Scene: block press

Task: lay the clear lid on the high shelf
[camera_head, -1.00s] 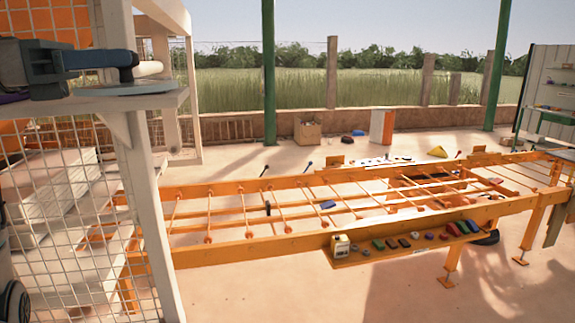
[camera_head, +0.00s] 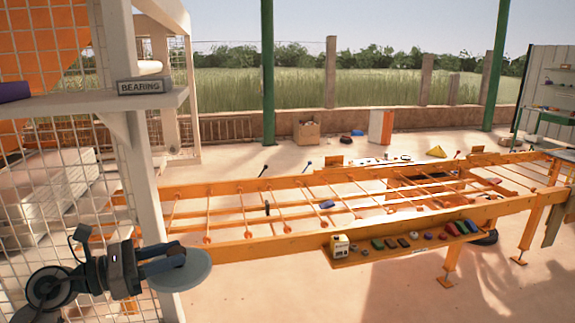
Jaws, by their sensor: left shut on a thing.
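The clear lid (camera_head: 190,277) is a round, greyish see-through disc at the lower left of the head view. My left gripper (camera_head: 176,258) is shut on it near its upper edge and holds it in front of the white post, well below the shelf. The high shelf (camera_head: 75,107) is a white board at the upper left, with a BEARING label at its right end. The board is bare near that label. My right gripper is not in view.
A purple object (camera_head: 14,91) lies at the left end of the shelf. A white post (camera_head: 140,190) and wire mesh stand below it. A long orange frame (camera_head: 300,232) with crossbars fills the middle; its front ledge carries several small coloured blocks (camera_head: 402,242).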

